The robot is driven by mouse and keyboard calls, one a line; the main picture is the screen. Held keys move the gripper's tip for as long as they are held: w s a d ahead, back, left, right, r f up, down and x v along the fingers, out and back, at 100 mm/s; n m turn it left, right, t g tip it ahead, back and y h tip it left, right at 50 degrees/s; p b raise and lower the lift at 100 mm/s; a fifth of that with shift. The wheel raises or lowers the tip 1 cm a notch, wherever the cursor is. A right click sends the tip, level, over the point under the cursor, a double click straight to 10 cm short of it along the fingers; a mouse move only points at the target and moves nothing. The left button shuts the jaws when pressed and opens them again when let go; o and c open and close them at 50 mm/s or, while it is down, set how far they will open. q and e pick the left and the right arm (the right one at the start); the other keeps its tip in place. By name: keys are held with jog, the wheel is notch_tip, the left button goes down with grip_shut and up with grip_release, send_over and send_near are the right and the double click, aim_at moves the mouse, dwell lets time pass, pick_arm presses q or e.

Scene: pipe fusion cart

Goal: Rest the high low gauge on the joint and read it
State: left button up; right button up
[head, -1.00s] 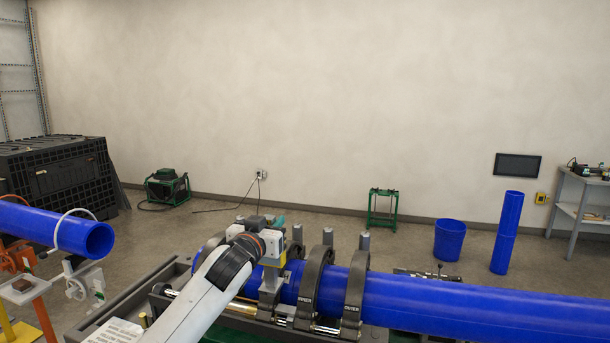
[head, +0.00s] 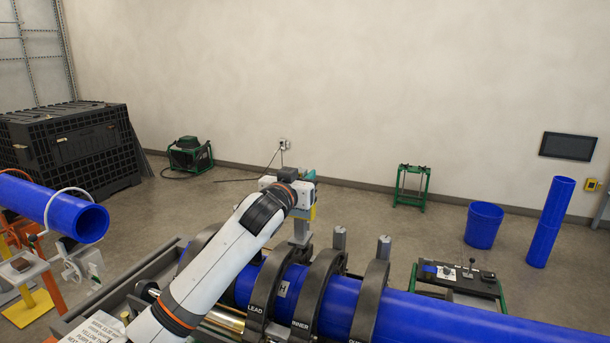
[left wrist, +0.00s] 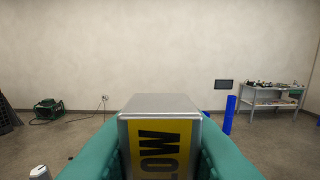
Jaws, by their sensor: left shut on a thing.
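My left gripper (head: 306,190) is shut on the high low gauge (head: 309,213), a grey block with a yellow face. In the left wrist view the gauge (left wrist: 160,140) sits between teal fingers, with "LOW" readable on its label. In the head view the gripper and gauge appear above and behind the blue pipe (head: 440,318). The pipe lies in black ring clamps (head: 318,290). My left arm covers part of the pipe, and I cannot make out the joint or any contact with the gauge. My right gripper is not in view.
Upright posts (head: 340,242) rise from the clamps near the gauge. Another blue pipe (head: 50,208) lies on a stand at the left. A blue bucket (head: 483,225) and a green frame (head: 411,185) stand on open floor.

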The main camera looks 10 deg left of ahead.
aim_at(299, 222)
pick_arm(q)
jog(key=shift+r, duration=0.1)
notch_tip(299, 222, down, 9)
jog(key=b, duration=0.4)
jog(key=shift+w+b, duration=0.15)
jog(key=shift+b, duration=0.15)
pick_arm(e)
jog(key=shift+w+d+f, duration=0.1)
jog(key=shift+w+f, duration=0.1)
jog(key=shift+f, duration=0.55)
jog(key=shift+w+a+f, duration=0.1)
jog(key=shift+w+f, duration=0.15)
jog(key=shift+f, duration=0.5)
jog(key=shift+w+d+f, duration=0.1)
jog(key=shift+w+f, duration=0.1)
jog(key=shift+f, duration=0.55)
pick_arm(q)
jog(key=shift+f+b, duration=0.35)
jog(key=shift+f, duration=0.6)
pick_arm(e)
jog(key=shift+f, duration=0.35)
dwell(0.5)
pick_arm(q)
jog(key=shift+r, duration=0.15)
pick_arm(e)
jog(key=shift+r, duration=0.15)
